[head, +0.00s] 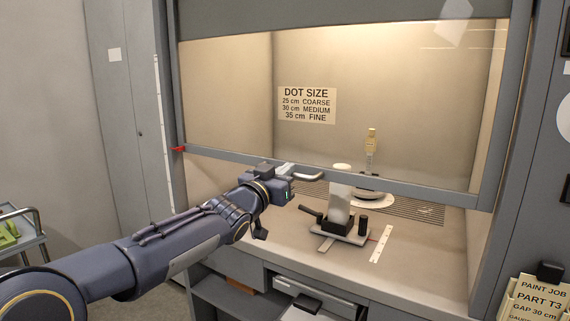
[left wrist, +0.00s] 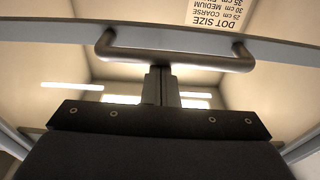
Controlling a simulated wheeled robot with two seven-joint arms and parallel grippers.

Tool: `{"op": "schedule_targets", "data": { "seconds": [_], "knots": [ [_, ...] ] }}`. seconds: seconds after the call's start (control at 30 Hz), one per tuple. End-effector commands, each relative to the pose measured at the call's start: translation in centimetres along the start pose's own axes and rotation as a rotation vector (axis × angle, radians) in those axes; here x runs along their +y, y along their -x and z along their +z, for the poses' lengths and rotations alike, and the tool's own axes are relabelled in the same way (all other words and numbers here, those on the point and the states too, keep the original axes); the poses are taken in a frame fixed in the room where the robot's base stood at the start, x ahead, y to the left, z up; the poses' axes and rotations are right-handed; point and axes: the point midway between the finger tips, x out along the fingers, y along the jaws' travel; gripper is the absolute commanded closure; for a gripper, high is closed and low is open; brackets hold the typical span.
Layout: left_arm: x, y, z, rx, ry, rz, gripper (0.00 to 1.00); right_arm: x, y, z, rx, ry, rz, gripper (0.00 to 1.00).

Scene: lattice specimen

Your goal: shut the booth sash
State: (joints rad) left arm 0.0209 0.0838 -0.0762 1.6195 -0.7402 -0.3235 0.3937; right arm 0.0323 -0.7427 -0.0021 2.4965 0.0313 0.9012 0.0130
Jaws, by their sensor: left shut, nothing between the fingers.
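The booth sash is a clear pane (head: 225,85) with a grey bottom rail (head: 410,188). It hangs part way down, with an open gap between the rail and the booth floor. A metal bar handle (head: 309,176) sticks out from the rail; it also spans the left wrist view (left wrist: 190,59). My left gripper (head: 289,171) is at the handle's left end in the head view. In the left wrist view its fingers (left wrist: 160,78) are shut and empty, with their tips at the middle of the handle bar. I cannot tell whether they touch it. My right gripper is not in view.
Inside the booth, a spray tool on a stand (head: 340,205), a ruler strip (head: 381,244) and a yellow-topped part (head: 371,145) stand behind the gap. A red marker (head: 178,149) sits on the left frame. A "DOT SIZE" sign (head: 307,105) hangs on the back wall.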

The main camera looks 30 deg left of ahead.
Motion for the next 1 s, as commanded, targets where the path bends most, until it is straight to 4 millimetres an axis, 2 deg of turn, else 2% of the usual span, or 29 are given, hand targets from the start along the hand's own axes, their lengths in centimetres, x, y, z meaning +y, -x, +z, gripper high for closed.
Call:
{"op": "schedule_targets", "data": {
  "seconds": [0.03,0.1,0.3,0.5,0.7,1.0],
  "knots": [
    [0.0,0.5,3.8,-0.009,0.003,-0.001,1.0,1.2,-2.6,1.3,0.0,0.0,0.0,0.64],
    [0.0,0.8,6.3,-0.008,0.001,0.0,1.0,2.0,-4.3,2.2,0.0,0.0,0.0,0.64],
    [0.0,1.8,13.0,-0.007,0.002,0.0,1.0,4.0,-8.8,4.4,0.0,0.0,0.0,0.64],
    [0.0,2.5,18.2,-0.007,0.002,0.0,1.0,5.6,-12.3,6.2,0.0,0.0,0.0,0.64],
    [0.0,3.0,21.4,-0.005,0.001,0.0,1.0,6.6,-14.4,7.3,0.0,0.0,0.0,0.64],
    [0.0,3.2,22.9,-0.006,0.001,0.0,1.0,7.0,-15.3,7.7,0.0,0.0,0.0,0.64]
  ]
}}
